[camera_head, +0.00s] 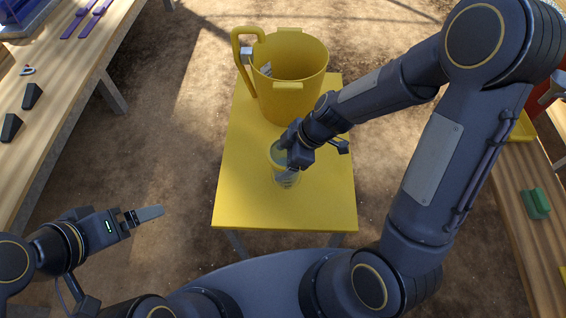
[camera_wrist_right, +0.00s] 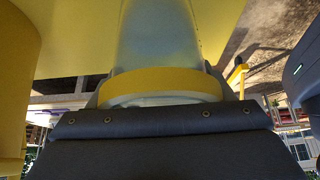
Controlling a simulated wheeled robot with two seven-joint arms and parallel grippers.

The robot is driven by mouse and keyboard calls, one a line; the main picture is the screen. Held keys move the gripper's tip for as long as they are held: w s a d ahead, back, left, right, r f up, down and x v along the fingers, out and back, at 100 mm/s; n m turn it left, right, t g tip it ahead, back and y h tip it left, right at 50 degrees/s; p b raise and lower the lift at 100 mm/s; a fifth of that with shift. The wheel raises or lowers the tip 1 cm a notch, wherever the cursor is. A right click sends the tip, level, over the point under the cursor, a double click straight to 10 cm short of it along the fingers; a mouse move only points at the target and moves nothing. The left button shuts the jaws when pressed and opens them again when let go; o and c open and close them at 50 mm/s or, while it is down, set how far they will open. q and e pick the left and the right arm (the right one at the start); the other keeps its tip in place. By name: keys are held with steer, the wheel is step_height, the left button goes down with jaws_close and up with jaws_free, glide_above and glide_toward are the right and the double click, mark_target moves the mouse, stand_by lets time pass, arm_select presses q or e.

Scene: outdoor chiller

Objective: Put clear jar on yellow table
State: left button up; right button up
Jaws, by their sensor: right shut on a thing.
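The clear jar (camera_head: 286,179) is in the head view, over the front middle of the yellow table (camera_head: 245,203). My right gripper (camera_head: 287,163) is shut on it from above and hides part of its top. Whether its base touches the table is hard to tell. In the right wrist view the clear jar (camera_wrist_right: 160,42) fills the middle, with a yellow band around it near my gripper. My left gripper (camera_head: 150,213) is empty at the left, off the table; its fingers show side-on, so their opening is unclear.
A large yellow bucket with a handle (camera_head: 300,58) stands at the back of the yellow table, with something in it. Wooden tables run along the left (camera_head: 62,92) and the right (camera_head: 520,222). A green block (camera_head: 536,203) sits on the right one. The yellow table's front is clear.

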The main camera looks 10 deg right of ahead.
steer(key=shift+w+a+f, duration=0.1)
steer(key=shift+f, duration=1.6)
steer(key=shift+f+b, duration=0.2)
steer(key=shift+b, duration=0.35)
steer(key=o, duration=1.2)
steer(key=shift+r, duration=0.15)
